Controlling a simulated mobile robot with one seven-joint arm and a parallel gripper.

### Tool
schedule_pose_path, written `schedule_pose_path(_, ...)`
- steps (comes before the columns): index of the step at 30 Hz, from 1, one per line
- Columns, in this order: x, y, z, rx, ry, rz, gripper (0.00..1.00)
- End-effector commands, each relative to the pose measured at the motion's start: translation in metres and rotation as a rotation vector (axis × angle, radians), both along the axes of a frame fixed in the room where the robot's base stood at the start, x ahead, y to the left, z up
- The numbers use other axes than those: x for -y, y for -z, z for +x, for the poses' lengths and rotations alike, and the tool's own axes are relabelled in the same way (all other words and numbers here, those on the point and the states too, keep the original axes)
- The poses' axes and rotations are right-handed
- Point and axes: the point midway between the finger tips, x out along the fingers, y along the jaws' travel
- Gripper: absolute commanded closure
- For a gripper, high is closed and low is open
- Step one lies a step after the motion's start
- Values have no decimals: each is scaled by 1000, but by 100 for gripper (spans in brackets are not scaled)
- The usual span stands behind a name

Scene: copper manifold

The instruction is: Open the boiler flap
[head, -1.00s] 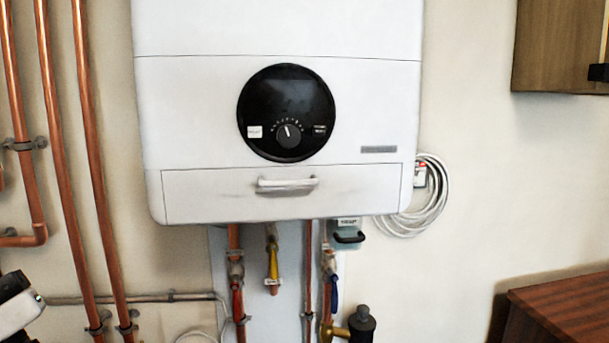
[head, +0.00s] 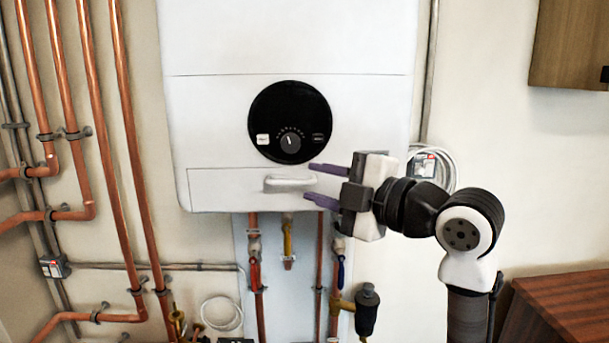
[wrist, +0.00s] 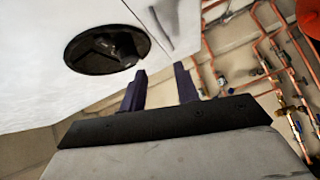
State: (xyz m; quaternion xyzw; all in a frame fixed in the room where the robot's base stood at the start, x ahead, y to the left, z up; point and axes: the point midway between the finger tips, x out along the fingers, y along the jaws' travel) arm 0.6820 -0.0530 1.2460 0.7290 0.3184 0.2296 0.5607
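The white boiler (head: 215,110) hangs on the wall, with a round black dial panel (head: 270,110) on its front. The boiler flap (head: 222,187) is the low front panel at its bottom, and it looks closed. A pale horizontal handle (head: 289,184) sits on the flap. My gripper (head: 312,182) is in front of the boiler at the right of the handle, its two purple fingers spread apart and pointing left. The fingers are empty.
Copper pipes (head: 136,150) run up the wall at left. Valves with red, yellow and blue levers (head: 255,273) hang below the boiler. A coiled white cable (head: 443,168) is behind my arm. A wooden cabinet (head: 570,45) is at upper right, and a brown wooden top (head: 565,300) at lower right.

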Motion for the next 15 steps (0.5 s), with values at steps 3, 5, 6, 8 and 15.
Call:
schedule_pose_path(3,33,-5,-19,-4,8,-99,69)
schedule_pose_path(5,42,-4,-26,-5,6,-132,69)
schedule_pose_path(6,46,-4,-29,-6,4,-148,69)
schedule_pose_path(8,50,-4,-32,-5,2,-163,69)
schedule_pose_path(15,34,-1,-17,-9,-4,-171,69)
